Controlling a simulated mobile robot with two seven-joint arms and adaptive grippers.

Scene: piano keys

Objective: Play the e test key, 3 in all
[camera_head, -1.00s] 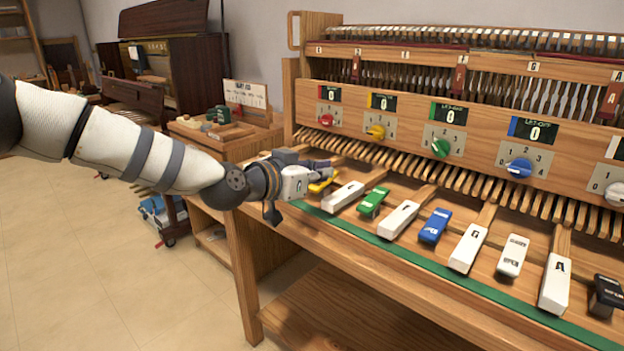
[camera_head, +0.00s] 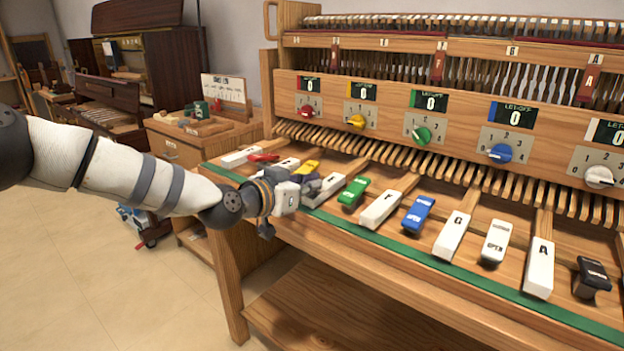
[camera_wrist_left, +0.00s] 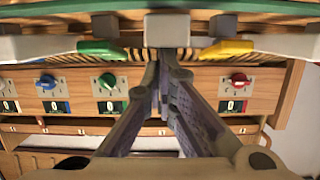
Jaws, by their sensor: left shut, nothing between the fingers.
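The E test key (camera_head: 329,188) is the white key between the yellow key (camera_head: 306,167) and the green key (camera_head: 353,192). My left gripper (camera_head: 313,184) is shut and empty, its fingertips over or beside the left part of this key and hiding its letter. In the left wrist view the white key (camera_wrist_left: 167,30) lies between green (camera_wrist_left: 103,49) and yellow (camera_wrist_left: 228,48), with the shut fingertips (camera_wrist_left: 163,72) in line with it. Whether they touch it I cannot tell. My right gripper is not in view.
The yellow dial (camera_head: 355,121) and green dial (camera_head: 422,135) sit on the upright panel under displays reading 0. Further keys, among them F (camera_head: 380,209) and blue (camera_head: 418,213), run to the right. A wooden cabinet with a small sign (camera_head: 223,88) stands at left.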

